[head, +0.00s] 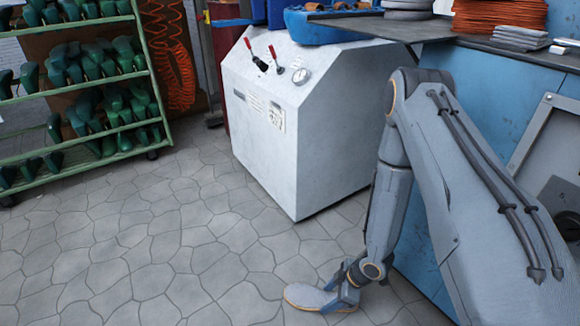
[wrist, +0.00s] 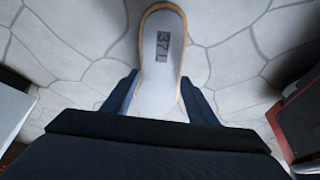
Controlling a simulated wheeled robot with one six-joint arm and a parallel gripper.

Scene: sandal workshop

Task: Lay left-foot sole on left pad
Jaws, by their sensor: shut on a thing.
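A grey sole with a tan edge (head: 306,296) is held in my gripper (head: 343,289) low in the head view, above the stone floor. In the wrist view the sole (wrist: 161,85) points away from me between the two dark fingers of my gripper (wrist: 160,100), with a dark label reading "37" and a further mark that looks like an "L". The fingers close on its sides. I see no pad in either view.
A white cabinet (head: 300,130) with two red-handled levers and a gauge stands mid-view. A blue workbench (head: 490,90) is at right, behind my arm. A green rack (head: 75,20) of green shoe forms stands at left. The paved floor (head: 150,240) is clear.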

